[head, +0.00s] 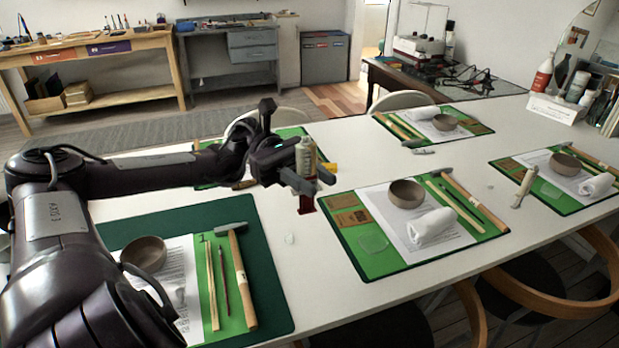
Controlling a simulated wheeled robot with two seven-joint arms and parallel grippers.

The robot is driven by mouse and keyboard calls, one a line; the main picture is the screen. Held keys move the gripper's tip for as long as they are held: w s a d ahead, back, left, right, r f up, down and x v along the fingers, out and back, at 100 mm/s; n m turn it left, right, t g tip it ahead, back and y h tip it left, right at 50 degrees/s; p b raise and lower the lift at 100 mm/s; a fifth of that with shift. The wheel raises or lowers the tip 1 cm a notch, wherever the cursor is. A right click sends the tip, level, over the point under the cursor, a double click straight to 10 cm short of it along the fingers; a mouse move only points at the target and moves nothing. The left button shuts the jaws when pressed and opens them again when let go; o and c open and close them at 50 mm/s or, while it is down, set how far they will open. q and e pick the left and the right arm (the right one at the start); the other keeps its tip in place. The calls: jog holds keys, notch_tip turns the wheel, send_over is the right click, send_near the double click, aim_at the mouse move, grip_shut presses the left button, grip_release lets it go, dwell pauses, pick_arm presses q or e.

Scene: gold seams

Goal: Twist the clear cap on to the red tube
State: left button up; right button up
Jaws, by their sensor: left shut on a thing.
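My left gripper (308,181) is shut on a tube held upright above the white table. The tube's pale body (305,157) rises above the fingers, and its red end (306,204) points down below them. The fingers hide the tube's middle. A small clear piece (289,238), which looks like the clear cap, lies on the bare table below and slightly left of the tube, apart from it. It is too small to tell which way up it is. My right gripper is out of view.
Green mats (388,262) hold bowls (406,193), papers, hammers (462,188), sticks and rolled white cloths (432,227). A near-left mat (262,238) lies beside my left arm. Another pale tube (523,187) lies at right. Bare table separates the mats.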

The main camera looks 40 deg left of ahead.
pick_arm(q)
jog(key=w+d+f+n+t+y, duration=0.4)
jog(key=w+d+n+t, duration=0.2)
jog(key=d+n+t, duration=0.5)
jog(key=d+f+n+t+y, duration=0.3)
jog(key=f+n+t+y, duration=0.5)
jog(key=f+y, duration=0.4)
jog(key=shift+w+f+t+y, duration=0.15)
jog(key=shift+w+t+y, duration=0.15)
jog(key=shift+y, duration=0.7)
jog(key=shift+d, duration=0.1)
